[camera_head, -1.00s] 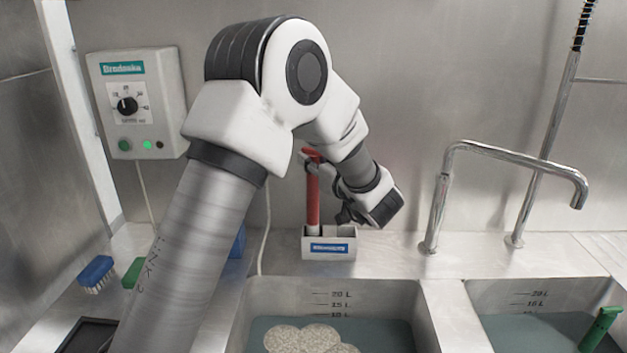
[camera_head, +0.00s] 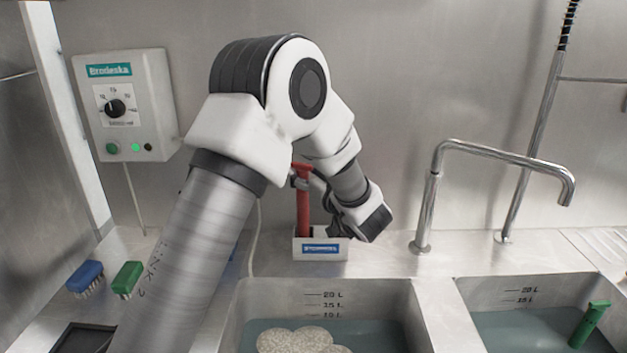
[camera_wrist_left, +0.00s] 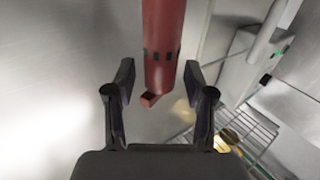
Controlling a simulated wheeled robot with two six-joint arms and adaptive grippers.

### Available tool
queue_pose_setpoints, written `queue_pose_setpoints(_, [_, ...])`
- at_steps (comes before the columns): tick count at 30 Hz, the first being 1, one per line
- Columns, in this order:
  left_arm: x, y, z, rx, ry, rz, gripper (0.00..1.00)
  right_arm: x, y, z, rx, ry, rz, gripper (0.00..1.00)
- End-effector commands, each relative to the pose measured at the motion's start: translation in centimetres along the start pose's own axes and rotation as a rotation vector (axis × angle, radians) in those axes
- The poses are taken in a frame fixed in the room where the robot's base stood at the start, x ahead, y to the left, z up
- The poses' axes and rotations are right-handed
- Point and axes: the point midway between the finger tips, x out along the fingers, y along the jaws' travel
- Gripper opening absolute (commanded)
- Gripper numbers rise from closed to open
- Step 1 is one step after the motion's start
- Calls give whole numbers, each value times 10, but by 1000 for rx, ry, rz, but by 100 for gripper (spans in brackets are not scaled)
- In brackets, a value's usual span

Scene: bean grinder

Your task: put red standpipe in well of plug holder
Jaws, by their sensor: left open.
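The red standpipe (camera_head: 303,210) is upright in the head view, its lower end behind the front wall of the white plug holder (camera_head: 320,249), at the holder's left part. Whether it rests on the well's floor is hidden. My left gripper (camera_wrist_left: 158,78) is open, with one finger on each side of the standpipe (camera_wrist_left: 162,40) in the wrist view. In the head view, the dark left gripper is just right of the standpipe and above the holder, partly overlapping the pipe's upper part. My right gripper is not in view.
A faucet (camera_head: 430,200) stands right of the holder. Two water-filled sinks lie in front, with pale round pieces (camera_head: 295,341) in the left one and a green handle (camera_head: 590,323) in the right. Blue (camera_head: 85,277) and green (camera_head: 127,278) brushes lie at left, below a control box (camera_head: 125,105).

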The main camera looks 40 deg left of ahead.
Motion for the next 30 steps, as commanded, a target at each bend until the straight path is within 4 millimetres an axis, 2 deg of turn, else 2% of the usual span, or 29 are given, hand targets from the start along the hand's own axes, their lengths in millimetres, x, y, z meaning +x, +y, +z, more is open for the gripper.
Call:
queue_pose_setpoints(5, [-37,2,1,4,6,7,54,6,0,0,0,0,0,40])
queue_pose_setpoints(9, [-76,2,0,4,8,6,54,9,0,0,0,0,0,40])
queue_pose_setpoints(12, [-98,1,0,3,7,5,54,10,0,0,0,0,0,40])
queue_pose_setpoints(15, [-112,1,0,3,5,4,54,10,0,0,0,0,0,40])
queue_pose_setpoints(19, [-118,0,1,3,1,2,54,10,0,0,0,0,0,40])
queue_pose_setpoints(30, [-118,0,1,2,1,1,54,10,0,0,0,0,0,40])
